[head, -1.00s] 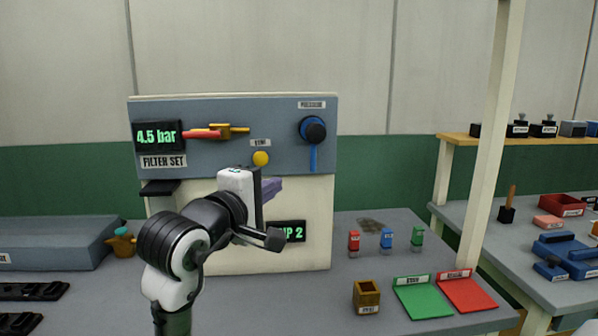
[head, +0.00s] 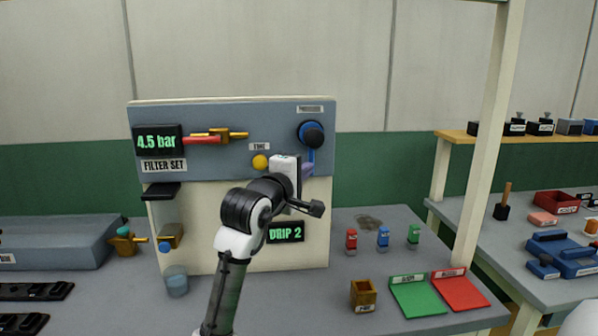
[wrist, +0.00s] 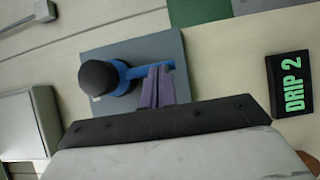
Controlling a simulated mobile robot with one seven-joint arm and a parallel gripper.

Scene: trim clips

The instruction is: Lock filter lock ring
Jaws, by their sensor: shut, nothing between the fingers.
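The blue lock ring (head: 305,126) sits around a black knob (head: 314,138) at the upper right of the filter panel. Its blue lever (head: 311,157) points down, and its lower end is partly hidden by my gripper. The ring (wrist: 121,77) and lever (wrist: 150,69) also show in the wrist view. My gripper (head: 308,169) is shut and empty, with its purple fingers by the lever's free end. In the wrist view its fingertips (wrist: 160,70) overlap the lever; I cannot tell whether they touch it.
The panel carries a pressure display (head: 158,141), a red-handled valve (head: 202,139), a yellow button (head: 260,162) and a "DRIP 2" display (head: 286,232). A clear cup (head: 177,281) stands at the lower left. Small coloured bottles (head: 383,238) and trays (head: 418,297) are on the right bench.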

